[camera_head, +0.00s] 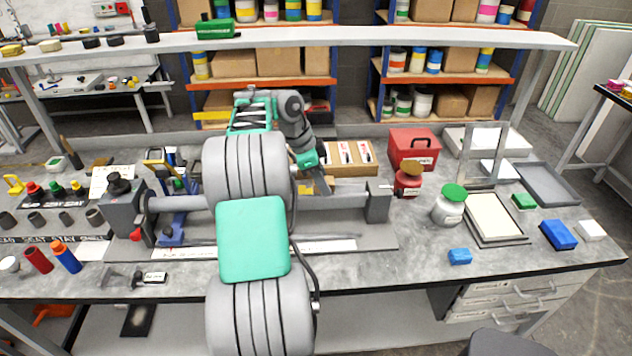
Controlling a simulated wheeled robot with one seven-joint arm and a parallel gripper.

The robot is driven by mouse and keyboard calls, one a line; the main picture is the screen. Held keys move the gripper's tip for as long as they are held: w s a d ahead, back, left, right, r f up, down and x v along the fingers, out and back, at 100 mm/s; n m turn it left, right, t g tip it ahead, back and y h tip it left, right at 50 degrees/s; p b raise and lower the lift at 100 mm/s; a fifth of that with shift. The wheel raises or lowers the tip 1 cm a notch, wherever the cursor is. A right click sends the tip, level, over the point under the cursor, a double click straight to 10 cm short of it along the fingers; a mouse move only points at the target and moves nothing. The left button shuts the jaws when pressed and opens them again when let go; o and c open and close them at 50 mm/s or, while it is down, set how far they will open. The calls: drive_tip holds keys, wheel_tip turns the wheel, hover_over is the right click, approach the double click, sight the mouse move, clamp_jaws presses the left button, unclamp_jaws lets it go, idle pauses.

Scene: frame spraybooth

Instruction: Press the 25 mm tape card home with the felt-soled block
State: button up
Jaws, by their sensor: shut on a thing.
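My gripper (323,184) points down over the middle of the bench, just in front of an open cardboard box (352,171) with several white and red cards (347,153) standing in it. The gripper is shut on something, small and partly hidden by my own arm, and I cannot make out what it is. I cannot tell which card is the 25 mm tape card. No block can be told apart as the felt-soled one. My arm hides a large part of the bench's middle.
A long grey fixture (346,221) with a grey end block (378,201) lies below the gripper. A red toolbox (414,148), red jar (407,181) and green-lidded jar (449,208) stand to the right. A shelf (400,38) spans the back. The front right strip is mostly clear.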

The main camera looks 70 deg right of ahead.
drive_tip(key=shift+s+d, duration=0.25)
drive_tip(key=shift+s, duration=0.2)
drive_tip(key=shift+s+d, duration=0.2)
drive_tip(key=shift+s, duration=0.25)
wheel_tip(320, 180, up, 7)
drive_tip(key=p, duration=0.6)
drive_tip(key=shift+w+r+p, duration=0.1)
drive_tip(key=shift+r+p, duration=0.05)
drive_tip(key=shift+p, duration=0.2)
